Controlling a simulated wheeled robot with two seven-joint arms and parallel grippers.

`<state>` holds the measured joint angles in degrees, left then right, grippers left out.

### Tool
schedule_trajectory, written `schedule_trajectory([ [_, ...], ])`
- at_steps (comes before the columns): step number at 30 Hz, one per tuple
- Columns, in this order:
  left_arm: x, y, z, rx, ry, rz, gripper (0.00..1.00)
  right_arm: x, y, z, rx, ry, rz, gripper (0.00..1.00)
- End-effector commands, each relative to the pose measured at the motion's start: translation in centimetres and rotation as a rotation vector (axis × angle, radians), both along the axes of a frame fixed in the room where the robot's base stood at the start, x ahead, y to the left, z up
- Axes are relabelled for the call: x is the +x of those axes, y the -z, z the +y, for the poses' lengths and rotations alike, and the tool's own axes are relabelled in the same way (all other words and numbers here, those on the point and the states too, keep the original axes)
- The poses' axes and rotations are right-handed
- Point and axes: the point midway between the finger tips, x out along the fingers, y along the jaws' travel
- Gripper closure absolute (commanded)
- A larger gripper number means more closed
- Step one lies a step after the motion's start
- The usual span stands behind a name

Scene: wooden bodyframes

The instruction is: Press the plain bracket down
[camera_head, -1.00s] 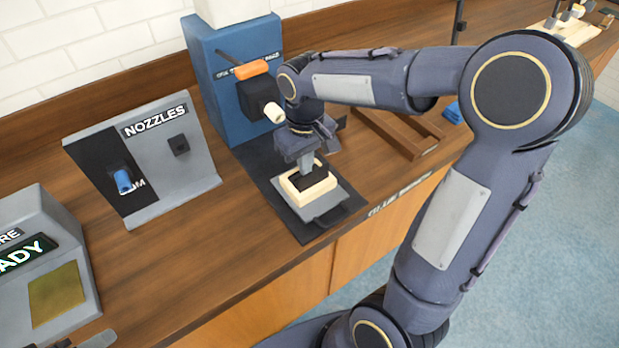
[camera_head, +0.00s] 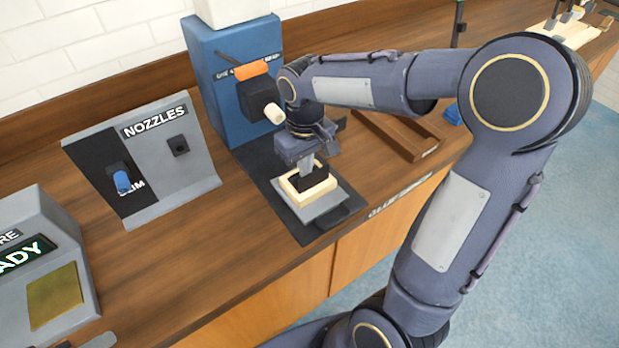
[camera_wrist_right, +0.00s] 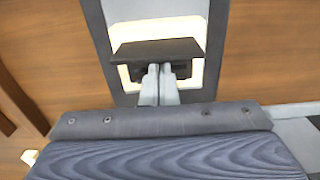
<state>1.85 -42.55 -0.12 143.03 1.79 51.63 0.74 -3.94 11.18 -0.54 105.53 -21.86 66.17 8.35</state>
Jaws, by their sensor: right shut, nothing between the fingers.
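The plain bracket (camera_wrist_right: 157,51) is a dark piece at a pale wooden frame; it also shows in the head view (camera_head: 318,178). The pale frame (camera_head: 290,191) sits on a light grey plate (camera_head: 322,204). My right gripper (camera_wrist_right: 157,72) is shut and empty. In the wrist view its fingertips meet the near edge of the bracket. In the head view my right gripper (camera_head: 307,167) points down over the frame. I cannot tell whether the fingertips press on the bracket or are just above it. How deep the bracket sits is unclear. My left gripper is not in view.
A blue glue station (camera_head: 222,88) with an orange lever (camera_head: 251,70) and pale nozzle stands behind the frame. A grey nozzles stand (camera_head: 180,178) is to the left, and a ready panel (camera_head: 48,285) further left. A wooden tray (camera_head: 400,140) lies right. Bench between stand and mat is clear.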

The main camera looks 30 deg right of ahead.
Motion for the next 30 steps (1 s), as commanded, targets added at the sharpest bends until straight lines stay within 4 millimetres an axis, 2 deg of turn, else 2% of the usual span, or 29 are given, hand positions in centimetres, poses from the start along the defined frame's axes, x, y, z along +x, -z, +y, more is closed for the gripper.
schedule_trajectory([
  [24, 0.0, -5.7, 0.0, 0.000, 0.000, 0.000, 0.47, 0.0, -6.5, 0.0, 0.000, 0.000, -0.001, 1.00],
  [30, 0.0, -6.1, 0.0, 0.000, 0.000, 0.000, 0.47, 0.0, -7.0, 0.0, 0.000, 0.000, -0.001, 1.00],
])
